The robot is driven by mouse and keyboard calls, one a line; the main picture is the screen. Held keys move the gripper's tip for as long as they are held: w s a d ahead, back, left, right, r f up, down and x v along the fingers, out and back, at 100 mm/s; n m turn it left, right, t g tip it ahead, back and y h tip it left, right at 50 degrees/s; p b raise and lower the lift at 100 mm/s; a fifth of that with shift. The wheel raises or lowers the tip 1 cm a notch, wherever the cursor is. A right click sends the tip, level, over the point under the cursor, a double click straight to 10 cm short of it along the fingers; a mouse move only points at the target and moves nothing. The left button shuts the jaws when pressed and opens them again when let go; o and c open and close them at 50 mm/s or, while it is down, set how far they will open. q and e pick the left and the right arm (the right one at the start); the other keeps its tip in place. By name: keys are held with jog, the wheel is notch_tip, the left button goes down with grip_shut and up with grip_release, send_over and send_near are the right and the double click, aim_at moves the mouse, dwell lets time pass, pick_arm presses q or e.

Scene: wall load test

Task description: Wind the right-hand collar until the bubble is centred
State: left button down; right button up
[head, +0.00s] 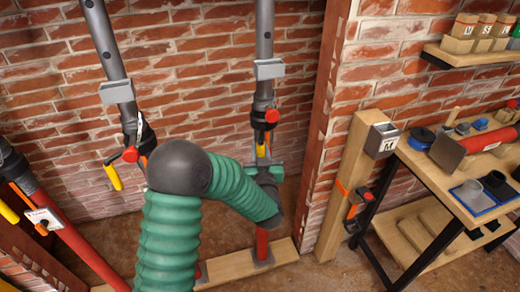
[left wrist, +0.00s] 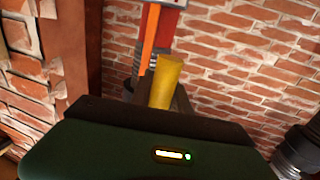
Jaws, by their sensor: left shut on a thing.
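The right-hand prop (head: 264,40) stands against the brick wall, with its dark collar (head: 263,118) and a red knob (head: 271,115) at mid-height. A yellow handle (head: 261,148) hangs below the collar. My left gripper (head: 263,160), at the end of the green-sleeved arm, is shut on this handle. In the left wrist view, the yellow handle (left wrist: 166,80) stands up between the fingers of the gripper (left wrist: 160,105), beside an orange strip. I cannot make out a bubble in either view. My right gripper is not in view.
A second grey prop (head: 105,45) with its own yellow handle (head: 113,177) leans at left. A red prop (head: 70,235) is at far left. A wooden post (head: 345,190) and a workbench (head: 445,180) with tools stand at right. A timber sole plate (head: 225,268) lies below.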

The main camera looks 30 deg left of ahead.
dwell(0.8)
pick_arm(q)
jog(key=shift+w+d, duration=0.3)
jog(key=shift+d, duration=0.3)
jog(key=c, duration=1.2)
grip_release()
jog(key=shift+w+d, duration=0.1)
jog(key=shift+c, duration=0.2)
jog(key=v, duration=1.7)
jog(key=shift+w+f, duration=0.1)
jog(key=shift+w, duration=0.05)
